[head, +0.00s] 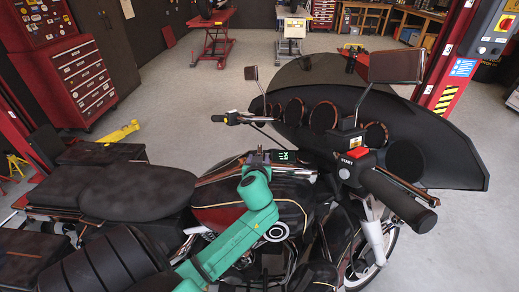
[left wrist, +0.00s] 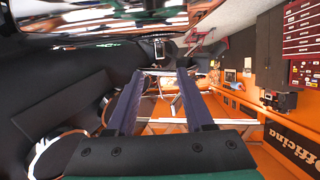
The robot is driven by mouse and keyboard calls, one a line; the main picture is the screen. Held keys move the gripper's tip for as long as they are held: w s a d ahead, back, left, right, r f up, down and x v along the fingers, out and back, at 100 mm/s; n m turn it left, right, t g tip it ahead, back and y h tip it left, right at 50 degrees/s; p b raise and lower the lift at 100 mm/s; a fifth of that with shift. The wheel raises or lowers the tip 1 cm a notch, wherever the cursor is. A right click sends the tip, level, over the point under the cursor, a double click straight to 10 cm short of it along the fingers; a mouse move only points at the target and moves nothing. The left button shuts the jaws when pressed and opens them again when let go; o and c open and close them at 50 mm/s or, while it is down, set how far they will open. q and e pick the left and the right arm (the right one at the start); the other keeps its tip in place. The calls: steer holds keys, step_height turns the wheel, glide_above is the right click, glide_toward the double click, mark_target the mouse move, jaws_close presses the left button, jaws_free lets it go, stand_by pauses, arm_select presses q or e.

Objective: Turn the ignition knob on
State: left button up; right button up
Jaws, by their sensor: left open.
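My left gripper (head: 263,156) is over the top of the tank, beside a small dark display (head: 285,156) with green characters. In the left wrist view its two bluish fingers (left wrist: 160,74) are spread apart with nothing held between them. I cannot make out the ignition knob for certain in either view; my gripper and wrist cover part of the tank top. A red START switch (head: 353,159) sits by the near handlebar grip (head: 398,200). My right gripper is not in view.
The black fairing (head: 440,150) with round gauges and two mirrors (head: 397,66) rises ahead of the tank. The far handlebar (head: 232,117) sticks out behind my gripper. The seat (head: 138,190) lies left.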

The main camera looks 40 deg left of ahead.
mark_target(259, 152)
arm_select(q)
steer(key=x, duration=1)
steer(key=shift+f, duration=0.1)
jaws_close()
